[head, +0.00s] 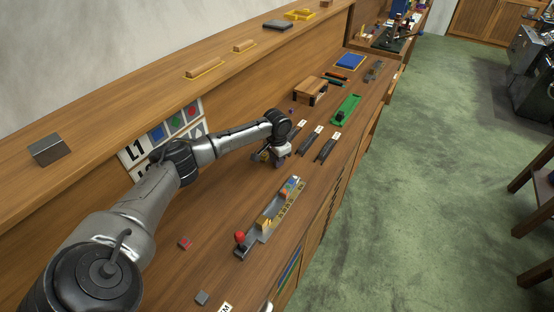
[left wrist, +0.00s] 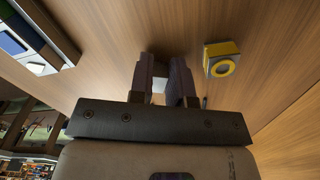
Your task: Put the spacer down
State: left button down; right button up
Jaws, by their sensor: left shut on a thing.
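My left gripper (head: 265,158) is low over the wooden bench, just left of the dark labelled strips in the head view. In the left wrist view its two dark fingers (left wrist: 165,72) are shut on a small pale grey piece (left wrist: 159,86), which looks like the spacer. Most of the piece is hidden between the fingers, and I cannot tell whether it touches the bench. A metal composing tray (head: 266,232) with a red knob (head: 240,237) and several coloured blocks lies nearer on the bench. My right gripper is not in view.
A yellow-ringed block (left wrist: 221,60) stands beside the fingers in the left wrist view. Dark labelled strips (head: 327,149), a green tray (head: 346,109) and a small wooden stand (head: 310,88) lie farther along. A red block (head: 185,243) and grey block (head: 202,297) are nearer.

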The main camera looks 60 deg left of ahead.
pick_arm(q)
jog(key=c, duration=1.1)
grip_release()
jog(key=shift+f, duration=0.1)
notch_tip(320, 180, up, 6)
jog(key=shift+r+p, duration=0.25)
jog(key=shift+p, duration=0.3)
jog(key=shift+o, duration=0.6)
jog(key=shift+r, duration=0.7)
